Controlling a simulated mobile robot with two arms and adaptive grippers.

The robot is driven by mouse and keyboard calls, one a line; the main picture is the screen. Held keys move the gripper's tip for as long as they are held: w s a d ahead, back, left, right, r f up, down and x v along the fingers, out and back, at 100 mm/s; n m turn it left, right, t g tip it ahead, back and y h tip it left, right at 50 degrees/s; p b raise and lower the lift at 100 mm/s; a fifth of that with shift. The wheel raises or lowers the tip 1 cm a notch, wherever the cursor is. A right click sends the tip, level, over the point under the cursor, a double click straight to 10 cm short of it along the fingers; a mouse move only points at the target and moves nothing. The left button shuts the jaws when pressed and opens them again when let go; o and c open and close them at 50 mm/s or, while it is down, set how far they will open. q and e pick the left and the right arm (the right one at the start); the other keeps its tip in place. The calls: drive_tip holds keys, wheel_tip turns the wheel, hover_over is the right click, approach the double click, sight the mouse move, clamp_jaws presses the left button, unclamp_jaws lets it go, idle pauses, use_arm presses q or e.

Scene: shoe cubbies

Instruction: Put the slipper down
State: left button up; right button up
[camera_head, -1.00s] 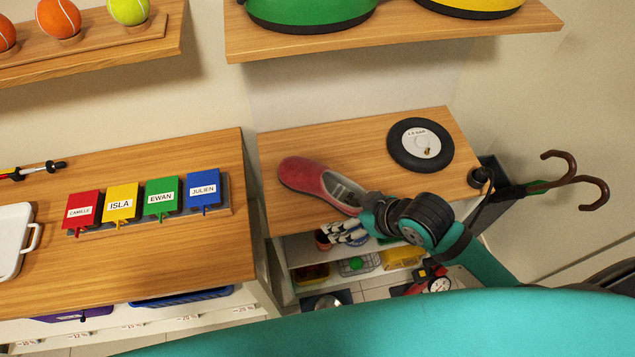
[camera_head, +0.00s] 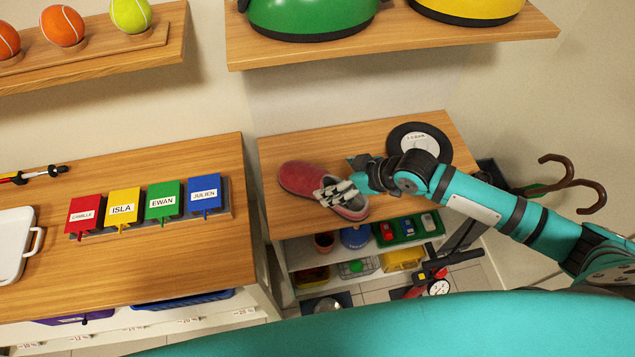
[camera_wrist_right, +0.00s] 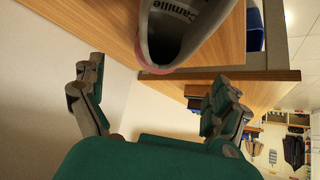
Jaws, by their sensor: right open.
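The red slipper (camera_head: 298,178) with a grey lining lies on the wooden top of the right-hand cubby unit (camera_head: 400,190), its heel end near the front edge. In the right wrist view the slipper (camera_wrist_right: 180,30) shows its open end and an insole reading "Camille". My left gripper is in neither view.
A round black disc with a white centre (camera_head: 407,131) lies behind my right arm. Shelves below hold a green tray (camera_head: 408,240) and a yellow bin (camera_head: 402,258). Umbrellas (camera_head: 590,196) stand at the right. Coloured name tags (camera_head: 122,207) stand on the left-hand top.

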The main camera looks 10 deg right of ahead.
sight(318, 180)
drive_tip(key=p+x, duration=0.1)
drive_tip(key=x, duration=0.7)
drive_tip(key=shift+w+f, duration=0.15)
drive_tip(key=shift+f, duration=0.2)
drive_tip(key=shift+c, duration=0.4)
drive_tip(key=c, duration=1.4)
drive_tip(key=shift+r, duration=0.1)
